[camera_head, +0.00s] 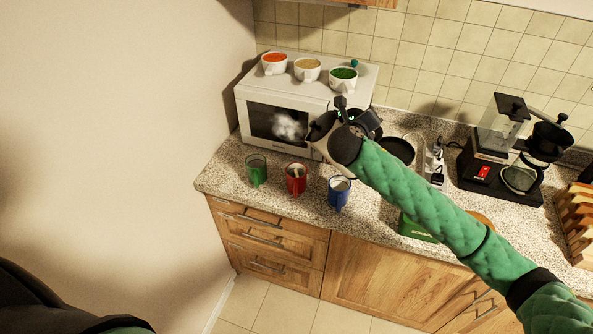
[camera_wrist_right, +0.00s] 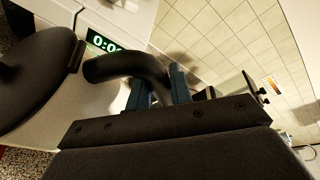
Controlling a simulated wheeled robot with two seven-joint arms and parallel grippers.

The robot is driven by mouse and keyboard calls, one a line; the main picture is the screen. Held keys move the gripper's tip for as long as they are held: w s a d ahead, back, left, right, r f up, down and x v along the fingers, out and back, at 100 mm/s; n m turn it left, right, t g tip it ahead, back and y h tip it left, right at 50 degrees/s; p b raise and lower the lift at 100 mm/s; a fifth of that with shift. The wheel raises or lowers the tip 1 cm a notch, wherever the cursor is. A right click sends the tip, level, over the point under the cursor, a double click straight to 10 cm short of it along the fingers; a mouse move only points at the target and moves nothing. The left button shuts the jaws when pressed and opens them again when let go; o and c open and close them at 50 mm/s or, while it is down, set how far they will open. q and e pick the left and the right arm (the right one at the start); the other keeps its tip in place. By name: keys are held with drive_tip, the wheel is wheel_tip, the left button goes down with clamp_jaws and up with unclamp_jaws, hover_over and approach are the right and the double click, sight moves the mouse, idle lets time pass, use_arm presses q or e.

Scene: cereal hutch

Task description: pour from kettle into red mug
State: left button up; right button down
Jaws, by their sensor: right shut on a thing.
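The red mug (camera_head: 296,180) stands upright on the counter between the green mug (camera_head: 256,171) and the blue mug (camera_head: 339,194). Something pale shows inside it. The kettle (camera_head: 321,126) is in the air behind and above the mugs, in front of the microwave, partly hidden by my right arm. White steam shows to its left. My right gripper (camera_wrist_right: 160,88) is shut on its black curved handle (camera_wrist_right: 128,67); the dark lid (camera_wrist_right: 38,82) shows in the right wrist view. My left gripper is out of view.
The white microwave (camera_head: 254,98) stands behind, with several bowls on top, including an orange-filled one (camera_head: 274,64) and a green-filled one (camera_head: 343,79). A black pan (camera_head: 397,151), a coffee maker (camera_head: 500,150) and a wooden rack (camera_head: 577,215) stand to the right. The counter's left end is clear.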

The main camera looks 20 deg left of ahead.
sight(342, 120)
drive_tip(key=shift+s+a+r+n+t+h, duration=0.15)
drive_tip(key=shift+a+n+t+h, duration=0.15)
drive_tip(key=shift+a+n, duration=0.45)
drive_tip(key=shift+s+a+r+n+t+h, duration=0.1)
drive_tip(key=shift+a+n+t+h, duration=0.25)
drive_tip(key=shift+a, duration=0.55)
drive_tip(key=shift+f, duration=0.1)
drive_tip(key=shift+s+a+f+n, duration=0.15)
drive_tip(key=shift+a+f+n, duration=0.2)
drive_tip(key=shift+a, duration=0.25)
drive_tip(key=shift+s+a+f+n, duration=0.1)
drive_tip(key=shift+a+f+n, duration=0.15)
drive_tip(key=shift+a+n, duration=0.25)
idle(5.2)
